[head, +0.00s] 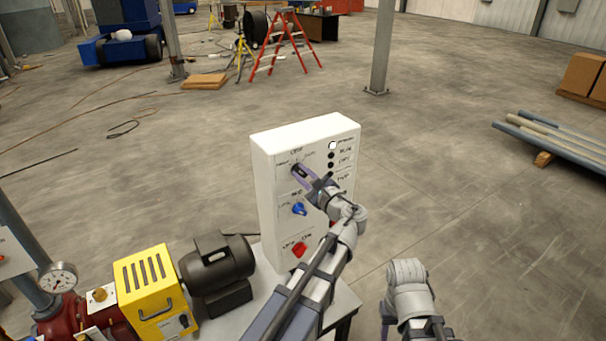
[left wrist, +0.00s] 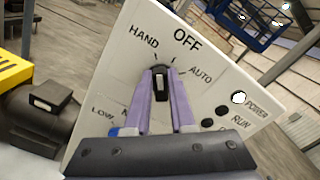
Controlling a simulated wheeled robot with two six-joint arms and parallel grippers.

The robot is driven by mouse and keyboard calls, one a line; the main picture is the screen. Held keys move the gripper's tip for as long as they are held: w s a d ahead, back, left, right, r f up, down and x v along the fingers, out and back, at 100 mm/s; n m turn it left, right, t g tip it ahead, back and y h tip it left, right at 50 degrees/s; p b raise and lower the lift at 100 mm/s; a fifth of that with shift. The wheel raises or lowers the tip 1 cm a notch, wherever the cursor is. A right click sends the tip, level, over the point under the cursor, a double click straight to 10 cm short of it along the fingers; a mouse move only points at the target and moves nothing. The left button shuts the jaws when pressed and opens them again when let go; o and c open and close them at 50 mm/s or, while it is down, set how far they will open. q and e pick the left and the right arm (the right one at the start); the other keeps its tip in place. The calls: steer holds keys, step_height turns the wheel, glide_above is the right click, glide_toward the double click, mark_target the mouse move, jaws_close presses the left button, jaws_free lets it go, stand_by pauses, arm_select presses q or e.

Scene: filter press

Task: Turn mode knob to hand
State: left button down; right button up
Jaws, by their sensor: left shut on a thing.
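The mode knob (left wrist: 160,82) is a black knob on the upper part of the white control box (head: 262,180), under the labels HAND, OFF and AUTO. My left gripper (head: 298,172) reaches the panel from the lower right in the head view. In the left wrist view, its two purple fingers (left wrist: 160,90) are closed on the sides of the mode knob. I cannot tell clearly which label the knob points at. The fingers hide part of the knob in the head view.
A blue knob (head: 299,209) and a red knob (head: 299,250) sit lower on the same panel. A lit white POWER lamp (left wrist: 238,97) stands above dark lamps. A motor (head: 217,268) and a yellow guard (head: 147,290) are left of the box.

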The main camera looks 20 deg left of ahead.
arm_select(q)
steer(key=shift+n, duration=0.5)
stand_by(0.3)
steer(key=c, duration=0.8)
jaws_free()
steer(key=shift+o, duration=0.2)
steer(key=shift+a, duration=0.1)
steer(key=v, duration=0.7)
steer(key=shift+s+d, duration=0.25)
steer(key=shift+d, duration=0.1)
